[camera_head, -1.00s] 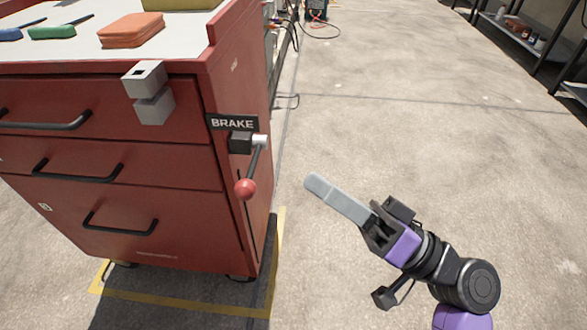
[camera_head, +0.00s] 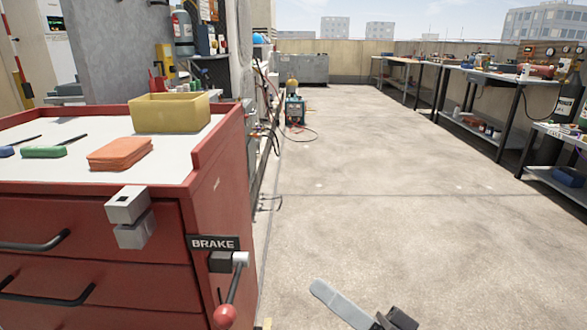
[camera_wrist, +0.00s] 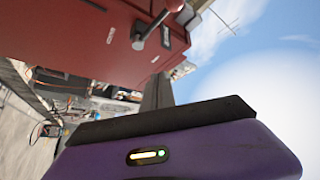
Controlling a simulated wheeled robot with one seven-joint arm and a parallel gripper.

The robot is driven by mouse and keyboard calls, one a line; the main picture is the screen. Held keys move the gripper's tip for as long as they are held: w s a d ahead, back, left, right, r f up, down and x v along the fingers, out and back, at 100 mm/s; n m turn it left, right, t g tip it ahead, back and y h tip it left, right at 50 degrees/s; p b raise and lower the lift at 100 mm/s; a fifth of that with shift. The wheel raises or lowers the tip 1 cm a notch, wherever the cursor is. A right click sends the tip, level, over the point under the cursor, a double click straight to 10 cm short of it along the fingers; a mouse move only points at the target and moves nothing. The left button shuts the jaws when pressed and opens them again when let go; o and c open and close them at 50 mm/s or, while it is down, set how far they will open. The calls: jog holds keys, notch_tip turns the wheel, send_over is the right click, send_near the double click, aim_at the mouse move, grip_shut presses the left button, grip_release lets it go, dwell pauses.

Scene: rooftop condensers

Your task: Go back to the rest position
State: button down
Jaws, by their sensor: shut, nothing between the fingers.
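My gripper (camera_head: 320,290) shows at the bottom of the head view as long grey fingers, closed together and empty. It is right of the red tool cart (camera_head: 222,190), over bare floor and apart from the brake lever. The brake lever (camera_head: 232,280) hangs down from its pivot under the BRAKE sign (camera_head: 213,243), with a red ball at its end. The lever also shows in the wrist view (camera_wrist: 150,28), where my purple gripper housing fills the bottom. The rest of my arm is mostly out of the head view.
The cart top holds a yellow bin (camera_head: 170,113), an orange cloth (camera_head: 120,153) and a green item (camera_head: 44,152). A grey latch block (camera_head: 130,217) sticks out from the cart front. Workbenches (camera_head: 470,75) line the right. The concrete floor between is clear.

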jog(key=w+d+f+m+t+h, duration=0.2)
jog(key=d+f+m+t+h, duration=0.35)
jog(key=f+h, duration=0.25)
jog(key=s+d+f+m+h, duration=0.2)
jog(key=s+d+f+h, duration=0.4)
jog(key=d+h, duration=0.1)
jog(key=s+d+f+n+g+h, duration=0.1)
jog(key=s+n+h, duration=0.15)
jog(key=s, duration=1.05)
jog(key=s+d+f+n+g+h, duration=0.1)
jog(key=s+n+g, duration=0.15)
jog(key=s, duration=1.15)
notch_tip(320, 180, up, 35)
jog(key=p, duration=3.5)
jog(key=shift+s+n+p, duration=0.15)
jog(key=shift+n+p, duration=0.2)
jog(key=shift+n, duration=0.1)
jog(key=shift+a, duration=0.1)
